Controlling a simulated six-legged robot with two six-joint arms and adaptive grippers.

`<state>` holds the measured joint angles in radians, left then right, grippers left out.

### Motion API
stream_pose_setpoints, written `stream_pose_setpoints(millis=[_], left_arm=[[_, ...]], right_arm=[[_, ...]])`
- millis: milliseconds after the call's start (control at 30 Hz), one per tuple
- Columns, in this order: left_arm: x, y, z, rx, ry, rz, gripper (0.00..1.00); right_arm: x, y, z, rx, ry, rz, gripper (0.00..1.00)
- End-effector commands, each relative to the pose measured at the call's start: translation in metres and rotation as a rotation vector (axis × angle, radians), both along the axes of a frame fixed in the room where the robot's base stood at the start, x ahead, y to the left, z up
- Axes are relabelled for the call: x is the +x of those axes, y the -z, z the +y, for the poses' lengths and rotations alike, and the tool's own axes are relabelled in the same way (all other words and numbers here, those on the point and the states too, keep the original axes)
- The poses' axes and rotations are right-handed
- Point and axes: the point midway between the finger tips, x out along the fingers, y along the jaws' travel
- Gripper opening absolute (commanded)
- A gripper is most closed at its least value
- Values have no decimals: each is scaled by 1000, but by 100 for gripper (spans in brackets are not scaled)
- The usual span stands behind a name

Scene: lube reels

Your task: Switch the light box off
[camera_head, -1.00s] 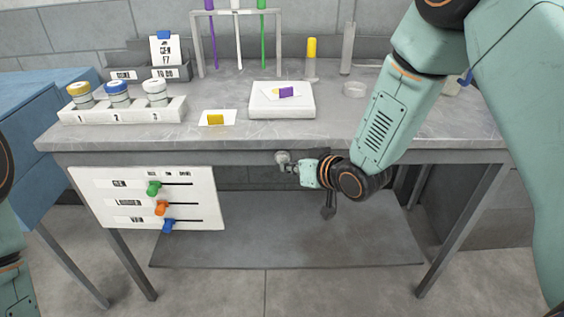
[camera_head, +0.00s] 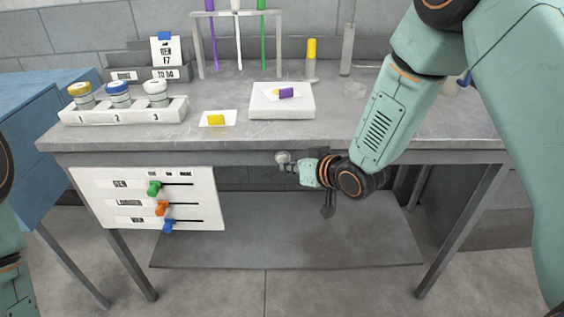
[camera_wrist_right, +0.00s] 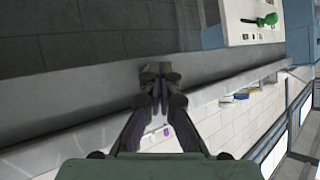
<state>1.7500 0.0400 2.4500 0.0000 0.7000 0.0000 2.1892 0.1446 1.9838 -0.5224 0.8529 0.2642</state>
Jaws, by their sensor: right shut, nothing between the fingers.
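The light box (camera_head: 262,109) is a low white box on the worktop. A small purple and yellow piece (camera_head: 287,93) lies on its top. I cannot tell if it is lit, and no switch on it is clear. A round grey part (camera_head: 283,157) shows at the table's front edge, beside my wrist. My left gripper is out of view.
A white slider panel (camera_head: 90,200) with green, orange and blue knobs hangs at the front left. The worktop (camera_head: 220,143) holds a numbered jar rack (camera_head: 70,115), a yellow sample card (camera_head: 216,119) and a tube stand (camera_head: 198,45). Floor in front is clear.

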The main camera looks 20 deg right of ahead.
Motion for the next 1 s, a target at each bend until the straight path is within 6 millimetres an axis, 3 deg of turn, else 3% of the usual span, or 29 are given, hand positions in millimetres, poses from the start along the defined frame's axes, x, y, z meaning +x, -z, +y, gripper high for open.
stream_pose_setpoints(millis=[33,567,1000], left_arm=[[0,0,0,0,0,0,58],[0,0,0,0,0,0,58],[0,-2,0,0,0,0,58]], right_arm=[[6,-7,-1,3,5,-21,0],[7,-8,-1,3,6,-23,0],[19,-9,-5,5,9,-23,0]])
